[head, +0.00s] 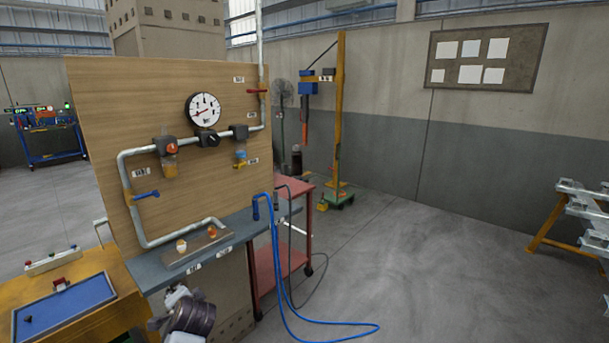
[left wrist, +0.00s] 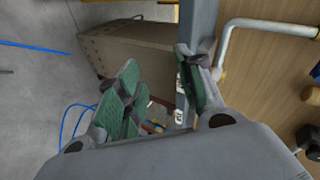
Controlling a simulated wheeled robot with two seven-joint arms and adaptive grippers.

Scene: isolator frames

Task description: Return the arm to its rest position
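My left gripper (left wrist: 158,62) shows in the left wrist view with its two green-padded fingers apart and nothing between them. Behind the fingers are the edge of the blue-grey shelf (left wrist: 202,22) and a brown cabinet (left wrist: 135,50). In the head view, a grey and white part of my arm (head: 188,315) shows at the bottom, in front of the shelf; its fingers cannot be made out clearly there. My right gripper is in neither view.
A wooden panel (head: 110,95) carries a pipe, valves and a gauge (head: 203,109). The shelf (head: 157,276) juts out below it. A blue hose (head: 277,285) hangs from the shelf to the floor. A blue tray (head: 65,305) lies at left.

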